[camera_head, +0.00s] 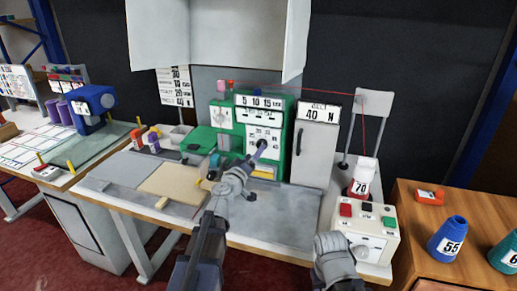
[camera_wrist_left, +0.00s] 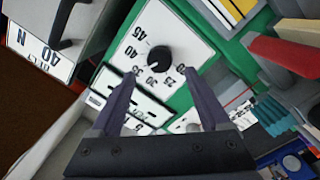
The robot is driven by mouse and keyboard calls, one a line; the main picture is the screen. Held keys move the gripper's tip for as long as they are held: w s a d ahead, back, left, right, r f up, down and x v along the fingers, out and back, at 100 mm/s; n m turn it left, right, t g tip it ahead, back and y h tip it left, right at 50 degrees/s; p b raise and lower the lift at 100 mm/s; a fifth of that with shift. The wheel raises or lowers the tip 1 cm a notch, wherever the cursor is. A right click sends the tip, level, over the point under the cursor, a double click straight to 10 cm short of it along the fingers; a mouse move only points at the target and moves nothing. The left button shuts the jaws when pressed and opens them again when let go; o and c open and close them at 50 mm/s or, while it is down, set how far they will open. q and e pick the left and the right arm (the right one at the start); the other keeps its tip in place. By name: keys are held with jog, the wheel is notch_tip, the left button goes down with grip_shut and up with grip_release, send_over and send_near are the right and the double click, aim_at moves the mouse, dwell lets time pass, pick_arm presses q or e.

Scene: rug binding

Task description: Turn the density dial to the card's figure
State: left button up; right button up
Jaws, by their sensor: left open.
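Which figure the knob points to is not clear. In the head view its plate (camera_head: 274,134) is on the green machine, with the knob mostly hidden by my gripper. My left gripper (camera_head: 262,148) is open in front of the dial, its fingers spread to both sides of the knob with nothing clearly gripped. A label reading 40 N (camera_head: 319,113) is on the grey cabinet to the right. My right wrist shows at the bottom, without its fingers.
A white box with coloured buttons (camera_head: 367,235) and a red cone marked 70 (camera_head: 361,184) stand right of the cabinet. A tan board (camera_head: 173,182) lies on the bench at left. Blue cone 55 (camera_head: 448,239) stands on the wooden table. A chart (camera_head: 175,88) hangs behind.

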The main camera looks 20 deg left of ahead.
pick_arm(q)
jog(key=w, duration=0.4)
jog(key=shift+w+d, duration=0.25)
jog(key=shift+w, duration=0.05)
grip_shut()
dwell(0.3)
